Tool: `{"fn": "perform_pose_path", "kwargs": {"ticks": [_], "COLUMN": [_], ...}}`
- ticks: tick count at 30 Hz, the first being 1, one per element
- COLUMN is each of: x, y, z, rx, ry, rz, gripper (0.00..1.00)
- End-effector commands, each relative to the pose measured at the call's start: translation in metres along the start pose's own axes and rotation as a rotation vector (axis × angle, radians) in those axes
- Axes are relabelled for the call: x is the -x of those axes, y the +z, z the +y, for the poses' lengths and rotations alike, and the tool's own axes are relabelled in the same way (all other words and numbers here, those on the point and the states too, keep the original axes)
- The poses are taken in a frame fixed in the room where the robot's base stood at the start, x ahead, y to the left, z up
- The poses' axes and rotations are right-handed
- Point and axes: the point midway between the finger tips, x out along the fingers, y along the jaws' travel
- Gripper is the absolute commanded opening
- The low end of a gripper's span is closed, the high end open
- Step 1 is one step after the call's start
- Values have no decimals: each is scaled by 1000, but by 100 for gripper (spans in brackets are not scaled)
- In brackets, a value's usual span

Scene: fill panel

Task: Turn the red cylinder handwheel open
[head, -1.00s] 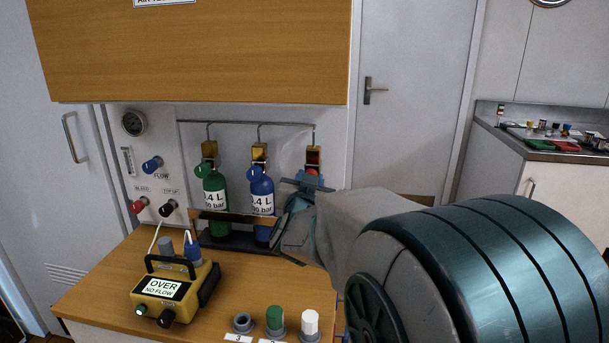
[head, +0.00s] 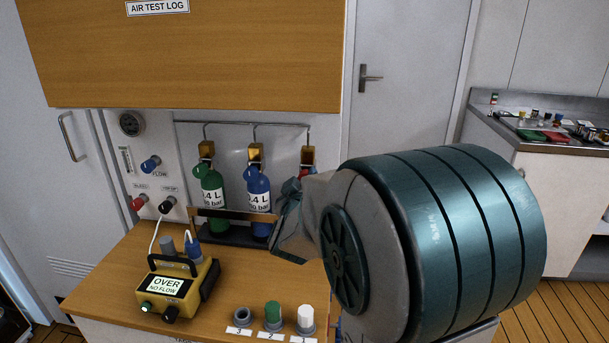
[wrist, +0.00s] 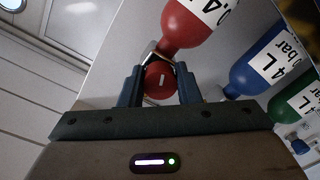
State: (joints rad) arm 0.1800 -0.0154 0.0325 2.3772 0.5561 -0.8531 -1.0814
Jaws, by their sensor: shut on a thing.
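The red cylinder (wrist: 197,20) shows in the wrist view at the top, with a white label. Its round red handwheel (wrist: 160,84), with a white mark, sits at its neck. My gripper (wrist: 159,86) has one finger on each side of the handwheel and is shut on it. In the head view my gripper (head: 290,215) is at the right of the cylinder rack, and my arm hides most of the red cylinder and the fingertips. Only a bit of red shows there beneath the brass valve block (head: 308,155).
A green cylinder (head: 211,190) and a blue cylinder (head: 258,188) stand in the rack left of my gripper. A yellow meter (head: 176,290) reading "OVER NO FLOW" sits on the wooden counter (head: 115,262). Green (head: 272,312) and white (head: 305,315) caps stand at its front.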

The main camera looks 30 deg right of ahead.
Motion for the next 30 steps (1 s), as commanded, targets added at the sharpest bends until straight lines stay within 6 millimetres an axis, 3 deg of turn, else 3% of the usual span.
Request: {"fn": "perform_pose_path", "kwargs": {"ticks": [12, 28, 29, 30], "x": [0, 0, 0, 0], "y": [0, 1, 0, 0], "z": [-1, -1, -1, -1], "rx": [171, 190, 190, 189], "ry": [-6, -5, -5, -5], "rz": [-8, -8, -8, -8], "gripper": [7, 7, 38, 49]}}
